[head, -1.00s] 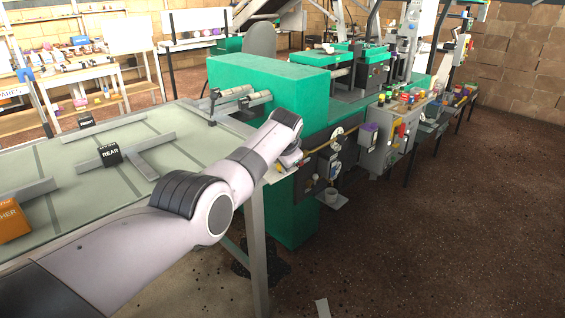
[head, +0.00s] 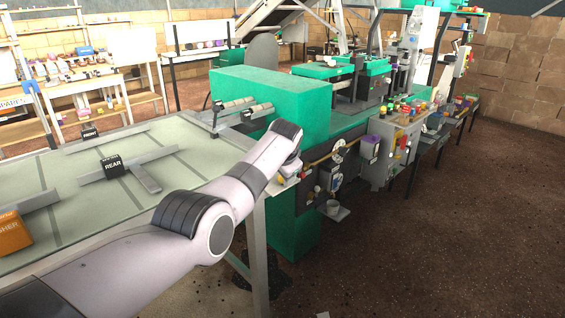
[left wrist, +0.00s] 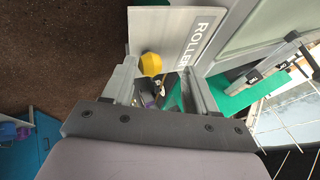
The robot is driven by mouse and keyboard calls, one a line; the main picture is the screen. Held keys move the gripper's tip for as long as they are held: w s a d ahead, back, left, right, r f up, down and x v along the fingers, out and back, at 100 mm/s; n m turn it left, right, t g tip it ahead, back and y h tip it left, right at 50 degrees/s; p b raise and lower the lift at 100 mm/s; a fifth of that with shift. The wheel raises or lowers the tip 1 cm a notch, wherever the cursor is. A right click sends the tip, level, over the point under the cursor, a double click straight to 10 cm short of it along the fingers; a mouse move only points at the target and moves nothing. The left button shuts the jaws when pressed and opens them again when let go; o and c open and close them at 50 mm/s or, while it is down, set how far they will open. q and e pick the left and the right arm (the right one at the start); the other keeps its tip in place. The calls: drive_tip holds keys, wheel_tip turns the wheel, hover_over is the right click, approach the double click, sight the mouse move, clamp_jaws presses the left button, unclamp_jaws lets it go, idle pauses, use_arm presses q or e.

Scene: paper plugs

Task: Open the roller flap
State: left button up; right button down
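A pale plate lettered "ROLLER" (left wrist: 172,32), which seems to be the roller flap, fills the top middle of the left wrist view. A yellow knob (left wrist: 150,64) is in front of its lower edge. My left gripper (left wrist: 160,76) is open, its fingers on either side of the knob; the knob is nearer the left finger in the picture, and I cannot tell if they touch. In the head view my left gripper (head: 292,172) is at the near corner of the green machine (head: 270,105), where my wrist hides the flap. My right gripper is not in view.
A long table (head: 60,200) with a black "REAR" block (head: 112,166), a "FRONT" block (head: 89,130) and an orange box (head: 14,233) adjoins the machine. Control boxes (head: 385,150) line its side. The dark floor (head: 460,230) at right is clear.

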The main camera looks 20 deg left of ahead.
use_arm(q)
drive_tip(key=shift+s+r+p, duration=0.5)
drive_tip(key=shift+r+p, duration=0.2)
drive_tip(key=shift+r, duration=0.1)
drive_tip(key=shift+d+v, duration=0.15)
drive_tip(key=shift+v, duration=1.1)
drive_tip(key=shift+d+v, duration=0.1)
drive_tip(key=shift+v, duration=1.1)
drive_tip(key=shift+f, duration=0.1)
